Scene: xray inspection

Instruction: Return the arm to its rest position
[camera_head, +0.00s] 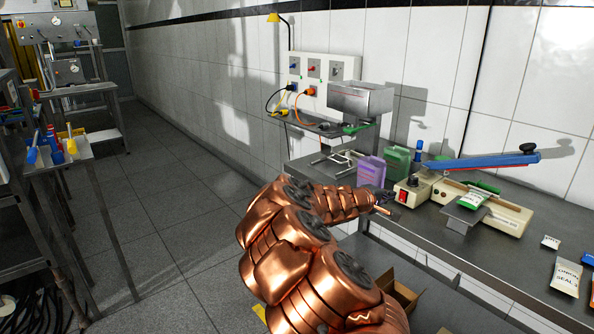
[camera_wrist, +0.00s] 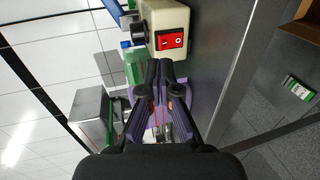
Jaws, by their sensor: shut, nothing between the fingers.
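My copper-coloured arm (camera_head: 300,240) reaches from the bottom middle of the head view over to the front edge of the steel bench (camera_head: 420,225). My gripper (camera_head: 380,204) is at its end, just left of the beige sealing machine (camera_head: 510,215). In the wrist view my gripper (camera_wrist: 162,66) has its two dark fingers together with nothing between them. The sealer's red switch (camera_wrist: 171,40) shows just beyond the fingertips.
A green and white sachet (camera_head: 473,199) lies at the sealer, below its raised blue arm (camera_head: 490,161). More packets (camera_head: 566,276) lie at the bench's right. A cardboard box (camera_head: 400,294) is below the bench. The floor (camera_head: 180,200) on the left is clear.

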